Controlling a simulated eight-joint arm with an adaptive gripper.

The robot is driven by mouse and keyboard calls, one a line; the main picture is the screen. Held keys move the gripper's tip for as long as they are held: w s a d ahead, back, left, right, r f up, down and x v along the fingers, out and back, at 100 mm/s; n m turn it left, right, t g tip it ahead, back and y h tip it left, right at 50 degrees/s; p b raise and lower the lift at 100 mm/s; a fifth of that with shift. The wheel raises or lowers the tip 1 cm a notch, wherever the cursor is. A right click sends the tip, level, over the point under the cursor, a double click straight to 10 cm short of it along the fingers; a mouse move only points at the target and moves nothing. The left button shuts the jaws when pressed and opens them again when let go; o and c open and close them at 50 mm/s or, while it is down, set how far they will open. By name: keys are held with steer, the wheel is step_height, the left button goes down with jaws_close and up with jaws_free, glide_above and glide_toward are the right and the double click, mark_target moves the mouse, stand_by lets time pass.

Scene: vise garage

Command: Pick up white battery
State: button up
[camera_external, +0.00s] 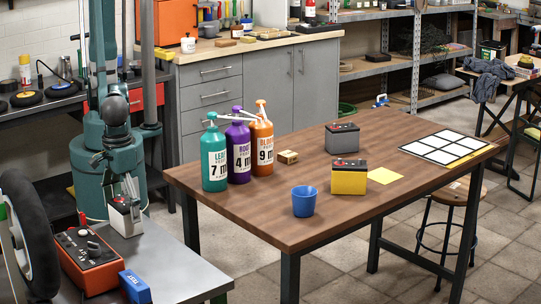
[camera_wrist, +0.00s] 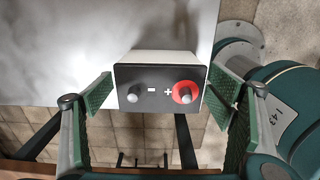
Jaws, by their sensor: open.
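The white battery (camera_external: 125,220) has a black top and stands on the grey metal bench at the lower left. In the wrist view the white battery (camera_wrist: 155,57) shows its dark top with a minus terminal and a red-ringed plus terminal. My gripper (camera_external: 128,192) reaches down over its top. In the wrist view my gripper (camera_wrist: 163,95) is open, with one green-padded finger on each side of the battery. Gaps show between the battery and both fingers, the right one narrower. The battery's lower part is hidden in the wrist view.
The grey bench (camera_external: 185,268) also holds a red-and-black charger (camera_external: 88,262), a blue tester (camera_external: 134,287) and a wheel (camera_external: 30,235). The wooden table (camera_external: 250,220) to the right holds a yellow battery (camera_external: 348,180), a grey battery (camera_external: 342,140), several bottles and a blue cup (camera_external: 304,202).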

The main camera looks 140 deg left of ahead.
mark_target(124, 203)
steer(key=shift+f+b, duration=0.3)
steer(key=shift+f, duration=1)
steer(key=shift+c, duration=0.2)
steer(key=c, duration=1.6)
steer(key=shift+r, duration=0.15)
steer(key=shift+r+p, duration=1.65)
steer(key=shift+r, duration=3.25)
